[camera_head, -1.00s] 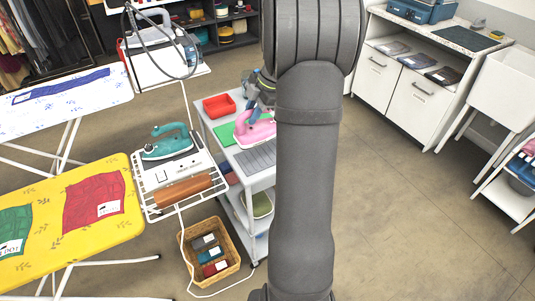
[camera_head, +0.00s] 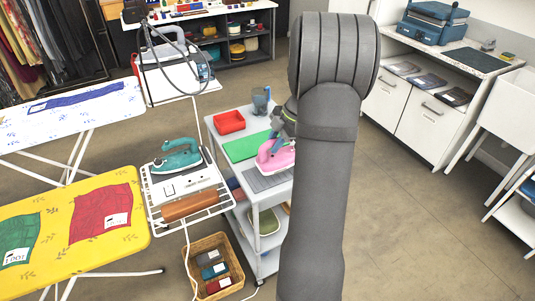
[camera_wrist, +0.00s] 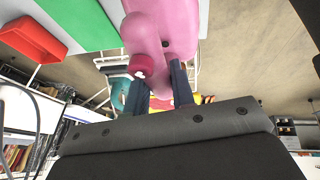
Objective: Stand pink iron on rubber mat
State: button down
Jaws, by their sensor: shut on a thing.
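The pink iron (camera_head: 275,157) is on or just above the top of the grey trolley (camera_head: 216,129), at the back edge of a grey ribbed mat (camera_head: 268,180), which looks like the rubber mat. My gripper (camera_head: 284,125) reaches it from above and is partly hidden behind my arm. In the wrist view the two fingers (camera_wrist: 158,80) are shut around part of the pink iron (camera_wrist: 165,28). I cannot tell whether the iron touches the trolley top. My arm hides the right part of the trolley.
A green mat (camera_head: 246,147), a red tray (camera_head: 229,122) and a blue-grey cup (camera_head: 261,100) share the trolley top. A teal iron (camera_head: 178,158) stands on the yellow ironing board's rack at left. A basket (camera_head: 213,265) is on the floor. Floor to the right is open.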

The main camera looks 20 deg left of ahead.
jog(key=a, duration=0.1)
jog(key=f, duration=0.1)
jog(key=a, duration=0.1)
jog(key=shift+w+a+f, duration=0.2)
jog(key=shift+a+f, duration=0.05)
jog(key=shift+a, duration=0.05)
jog(key=shift+f, duration=2)
jog(key=c, duration=1.2)
grip_release()
jog(key=shift+f, duration=0.15)
jog(key=shift+c, duration=0.2)
jog(key=v, duration=1.2)
